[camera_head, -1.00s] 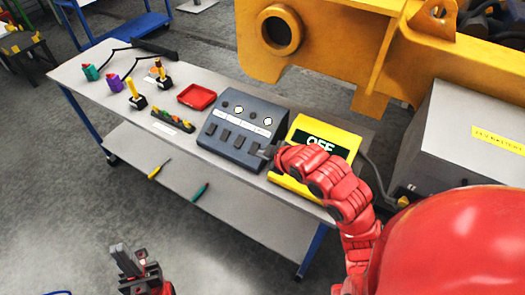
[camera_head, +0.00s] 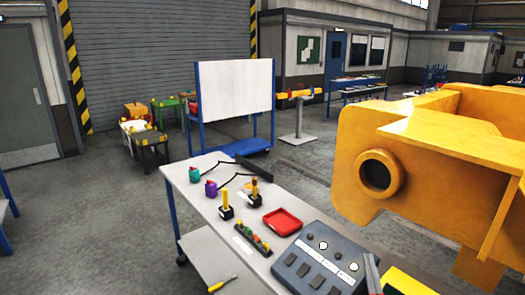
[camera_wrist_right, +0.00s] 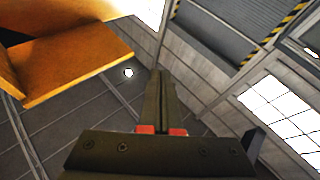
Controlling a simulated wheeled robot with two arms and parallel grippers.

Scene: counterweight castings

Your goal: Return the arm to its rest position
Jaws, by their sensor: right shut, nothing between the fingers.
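The fingers point up towards the hall's walls and windows, clear of any object. The rest of my right arm is out of the head view. My left gripper is not in view.
The grey table (camera_head: 196,205) holds a control box (camera_head: 318,258), a red tray (camera_head: 282,222), joysticks and small coloured parts. A yellow box (camera_head: 405,284) sits at its right end. The large yellow casting (camera_head: 425,150) stands at the right. A whiteboard (camera_head: 235,88) stands behind.

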